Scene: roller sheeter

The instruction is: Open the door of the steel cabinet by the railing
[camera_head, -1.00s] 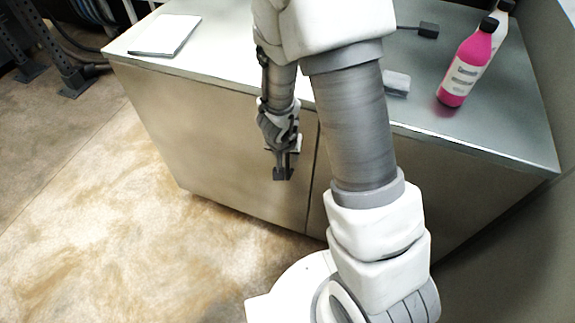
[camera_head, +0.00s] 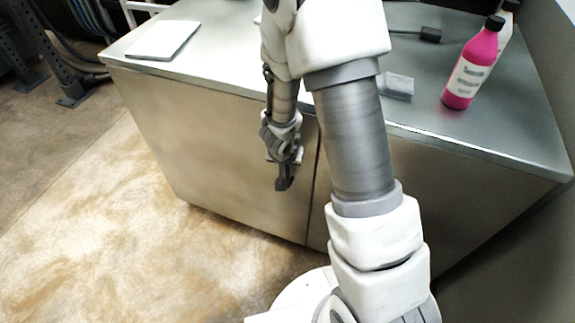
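The steel cabinet (camera_head: 205,150) stands in front of me with two flat doors below a metal top. Its left door (camera_head: 200,165) looks closed, and a dark vertical seam parts it from the right door (camera_head: 445,190), which my arm partly covers. My gripper (camera_head: 283,186) points down in front of the left door, close to its right edge by the seam. Its fingers are small and dark, and I cannot tell whether they are apart or touch the door. No handle shows clearly; the gripper may hide it.
On the cabinet top lie a white pad (camera_head: 163,40) and a small grey block (camera_head: 397,86). A pink bottle (camera_head: 472,68) stands at the right, with a white bottle (camera_head: 507,25) behind it. Dark metal posts (camera_head: 60,65) stand at the far left. The floor (camera_head: 90,220) at left front is clear.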

